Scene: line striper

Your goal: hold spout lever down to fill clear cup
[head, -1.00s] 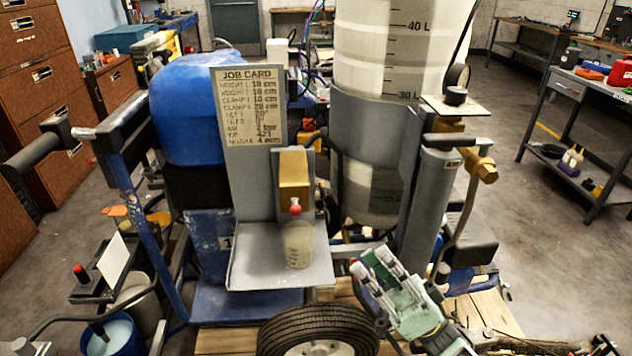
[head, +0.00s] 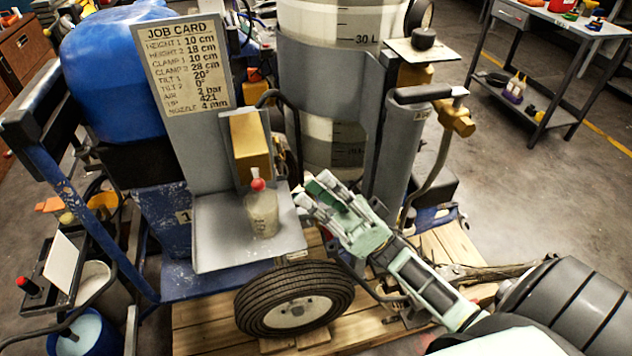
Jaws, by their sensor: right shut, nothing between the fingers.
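The clear cup (head: 262,215) stands upright on a grey metal shelf (head: 215,250). It looks pale inside; how full it is I cannot tell. Above it a brass-coloured spout block (head: 249,147) is fixed to the grey panel. A small lever with a red knob (head: 258,184) sits at the block's lower end, just over the cup's rim. My right gripper (head: 312,200) is to the right of the cup, beside the shelf's right edge, with its fingers pointing up and left. It is shut and empty, apart from the cup and the lever. My left gripper is out of view.
A job card (head: 185,65) is on the panel above the shelf. A black tyre (head: 295,300) stands below the shelf on a wooden pallet (head: 200,335). A grey cylinder with a brass valve (head: 457,120) rises behind my right arm. Open floor lies at right.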

